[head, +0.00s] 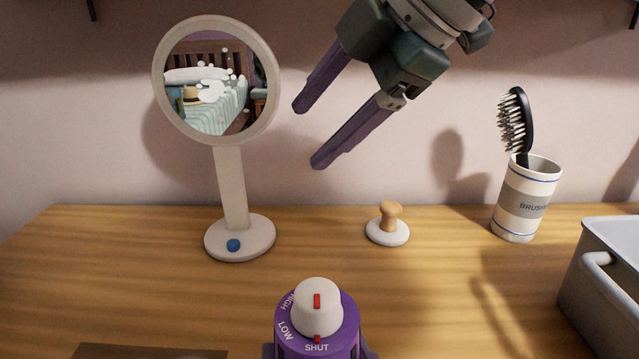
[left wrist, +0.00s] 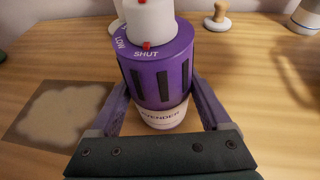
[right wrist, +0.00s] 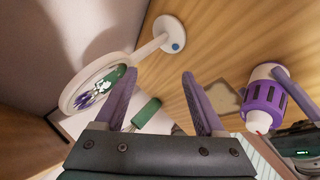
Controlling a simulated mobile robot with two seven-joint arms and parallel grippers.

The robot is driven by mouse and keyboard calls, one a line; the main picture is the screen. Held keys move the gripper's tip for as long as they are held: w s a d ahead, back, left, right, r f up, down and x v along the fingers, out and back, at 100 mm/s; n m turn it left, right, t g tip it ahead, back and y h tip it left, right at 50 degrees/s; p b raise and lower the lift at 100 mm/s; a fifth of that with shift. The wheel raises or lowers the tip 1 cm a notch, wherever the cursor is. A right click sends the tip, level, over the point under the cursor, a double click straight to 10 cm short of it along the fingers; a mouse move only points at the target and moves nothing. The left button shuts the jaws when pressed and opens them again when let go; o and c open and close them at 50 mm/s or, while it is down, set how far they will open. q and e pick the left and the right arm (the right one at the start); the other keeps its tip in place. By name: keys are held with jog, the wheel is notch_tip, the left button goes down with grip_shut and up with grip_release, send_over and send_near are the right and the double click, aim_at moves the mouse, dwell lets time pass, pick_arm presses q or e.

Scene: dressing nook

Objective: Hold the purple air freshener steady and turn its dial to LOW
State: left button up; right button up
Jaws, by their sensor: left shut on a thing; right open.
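The purple air freshener (head: 348,345) stands upright on the wooden table at the bottom middle of the head view. Its white dial (head: 318,312) has a red mark facing the word SHUT; LOW and HIGH are printed to the left of SHUT. In the left wrist view, the fingers of my left gripper (left wrist: 157,92) are shut on the purple body (left wrist: 160,75), one on each side, below the dial. My right gripper (head: 307,137) is open and empty, high above the table's back, away from the freshener. The freshener also shows at the right of the right wrist view (right wrist: 265,97).
A round mirror on a stand (head: 232,190) is at back left. A wooden-knobbed white disc (head: 388,232) and a brush cup (head: 527,200) stand at the back. A grey bin (head: 610,300) is at right. A brown mat (left wrist: 60,112) lies left of the freshener.

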jog(key=s+r+n+g+h, duration=0.2)
jog(key=s+g, duration=0.2)
jog(key=s, duration=0.2)
jog(key=n+g+h, duration=0.1)
jog(key=g+h, duration=0.1)
jog(key=g, duration=0.2)
send_near(319, 291)
jog(key=x, duration=0.8)
jog(key=shift+s+f, duration=0.1)
jog(key=shift+f, duration=0.3)
grip_shut()
